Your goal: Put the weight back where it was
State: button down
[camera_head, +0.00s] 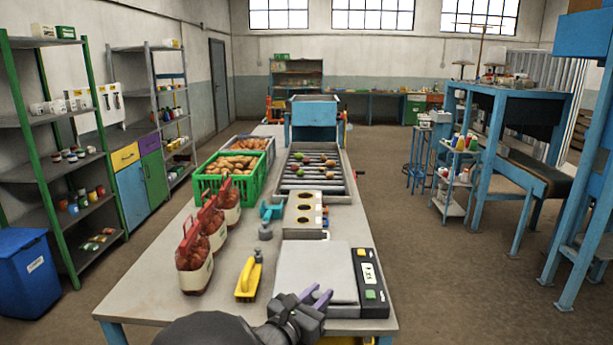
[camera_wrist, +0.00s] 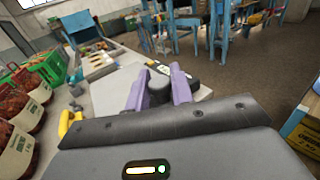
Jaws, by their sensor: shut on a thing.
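My gripper (camera_head: 315,298) is over the front part of the bench scale (camera_head: 305,262), near the table's front edge. Its purple fingers also show in the wrist view (camera_wrist: 160,86), shut on a dark grey weight (camera_wrist: 158,91). In the head view the held weight is mostly hidden by my gripper. Another grey weight with a knob (camera_head: 265,232) stands on the table left of the scale. The scale's dark panel (camera_head: 370,281) has a lit display and coloured buttons on its right side.
A yellow-handled tool (camera_head: 248,278) lies left of the scale. Several red net sacks (camera_head: 195,262) stand along the table's left side. A green crate (camera_head: 230,185) of potatoes and a roller tray (camera_head: 315,178) are farther back. Bare table (camera_head: 150,297) shows at the front left.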

jog(key=shift+d+f, duration=0.2)
jog(key=shift+d, duration=0.2)
jog(key=s+d+f+n+t+y+p, duration=0.1)
jog(key=d+f+y, duration=0.4)
jog(key=f, duration=0.5)
jog(key=s+d+f+n+t+y+p, duration=0.2)
jog(key=d+f+n+y, duration=0.3)
jog(key=f, duration=0.5)
jog(key=shift+d+f+n+p, duration=0.35)
jog(key=shift+d+n+p, duration=0.25)
jog(key=shift+d, duration=0.5)
notch_tip(320, 180, down, 10)
jog(key=s, duration=0.2)
jog(key=shift+r, duration=0.1)
dwell(0.6)
